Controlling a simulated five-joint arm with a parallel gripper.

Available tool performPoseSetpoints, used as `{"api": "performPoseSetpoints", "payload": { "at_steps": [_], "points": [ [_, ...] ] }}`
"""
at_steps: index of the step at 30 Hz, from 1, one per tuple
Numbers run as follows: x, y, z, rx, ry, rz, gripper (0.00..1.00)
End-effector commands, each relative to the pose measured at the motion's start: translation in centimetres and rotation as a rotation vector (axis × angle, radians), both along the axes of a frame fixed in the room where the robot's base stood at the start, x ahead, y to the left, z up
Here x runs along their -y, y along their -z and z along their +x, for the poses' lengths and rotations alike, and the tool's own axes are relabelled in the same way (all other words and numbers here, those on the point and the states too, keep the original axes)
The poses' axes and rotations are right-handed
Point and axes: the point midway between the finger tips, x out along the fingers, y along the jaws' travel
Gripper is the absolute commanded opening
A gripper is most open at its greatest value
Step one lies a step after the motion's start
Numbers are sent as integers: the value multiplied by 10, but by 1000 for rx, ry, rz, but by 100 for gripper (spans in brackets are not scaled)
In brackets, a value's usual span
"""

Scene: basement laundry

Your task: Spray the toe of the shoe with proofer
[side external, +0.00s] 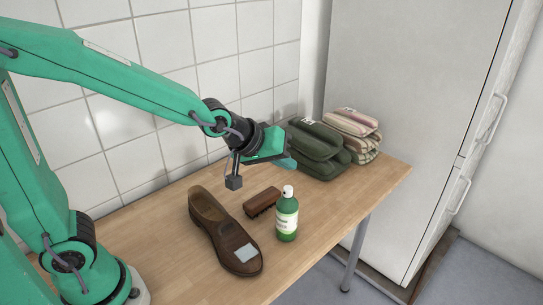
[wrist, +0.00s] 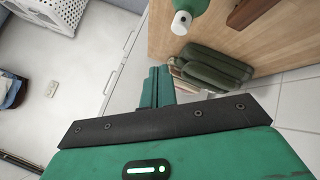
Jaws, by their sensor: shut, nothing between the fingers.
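A brown leather shoe (side external: 222,228) lies on the wooden table, its toe toward the front edge, with a pale grey patch (side external: 238,254) on the toe. A green bottle with a white top and pale label (side external: 287,217) stands upright right of the shoe; I take it for the proofer. It also shows at the top of the wrist view (wrist: 191,12). My gripper (side external: 287,163) is above the table, behind and higher than the bottle, apart from it. In the wrist view my gripper's fingers (wrist: 158,72) are together and empty. The shoe is out of the wrist view.
Folded green cloths (side external: 318,150) and striped ones (side external: 354,130) are stacked at the table's back right, near my gripper. A tall grey cabinet (side external: 410,110) stands beyond the table (side external: 328,212). A tiled wall runs behind.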

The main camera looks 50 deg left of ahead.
Motion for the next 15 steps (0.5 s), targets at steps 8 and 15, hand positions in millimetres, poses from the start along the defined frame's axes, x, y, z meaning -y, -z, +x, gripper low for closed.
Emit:
{"api": "performPoseSetpoints", "payload": {
  "at_steps": [8, 15],
  "points": [
    [0, -20, 0, 2, 0, 0, 0],
    [0, -28, 0, 0, 0, 0, 0]
  ]
}}
